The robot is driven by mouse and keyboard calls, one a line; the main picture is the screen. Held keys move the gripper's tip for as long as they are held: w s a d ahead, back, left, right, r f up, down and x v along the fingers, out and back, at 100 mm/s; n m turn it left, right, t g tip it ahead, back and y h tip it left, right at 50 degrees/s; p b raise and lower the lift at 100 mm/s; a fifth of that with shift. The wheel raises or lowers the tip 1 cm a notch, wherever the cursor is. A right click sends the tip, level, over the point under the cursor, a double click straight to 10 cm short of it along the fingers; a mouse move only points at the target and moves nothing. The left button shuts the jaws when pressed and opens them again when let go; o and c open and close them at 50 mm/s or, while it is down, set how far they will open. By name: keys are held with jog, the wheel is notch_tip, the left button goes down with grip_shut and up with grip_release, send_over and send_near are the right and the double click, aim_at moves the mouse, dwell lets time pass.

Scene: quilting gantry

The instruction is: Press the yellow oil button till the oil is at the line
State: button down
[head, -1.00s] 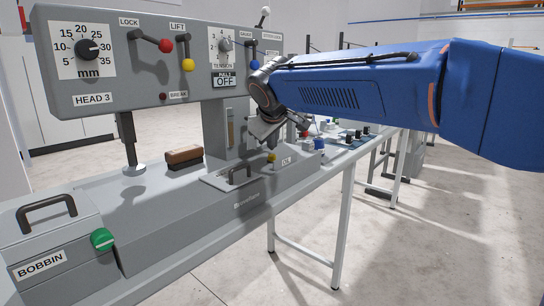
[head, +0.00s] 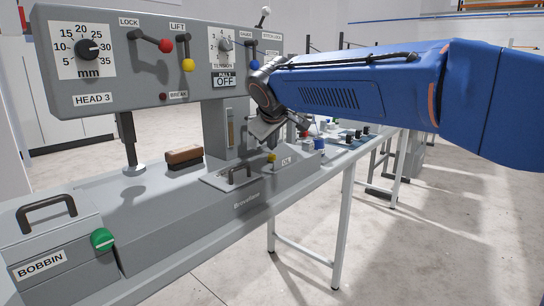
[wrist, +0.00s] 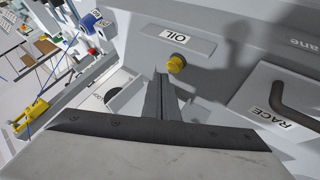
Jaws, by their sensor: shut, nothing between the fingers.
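The yellow oil button (head: 271,157) sits on the machine's base beside the OIL label (head: 286,161). In the wrist view the button (wrist: 176,63) stands out from the grey face below the OIL plate (wrist: 170,38). My gripper (head: 268,143) is just above the button in the head view. In the wrist view its closed fingertips (wrist: 160,76) end close beside the button, to its lower left; I cannot tell whether they touch. The narrow upright oil window (head: 230,128) is on the column to the left; its level and line are too small to read.
A RACE cover (wrist: 272,117) with a dark handle is right of the button in the wrist view. A brown-topped block (head: 184,157) lies on the bed. The control panel (head: 125,60) with levers overhangs the bed. Open floor lies right of the table.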

jog(key=shift+f, duration=0.2)
jog(key=shift+f, duration=0.25)
jog(key=shift+f, duration=0.5)
dwell(1.1)
jog(key=shift+r, duration=0.95)
jog(key=shift+r, duration=2.5)
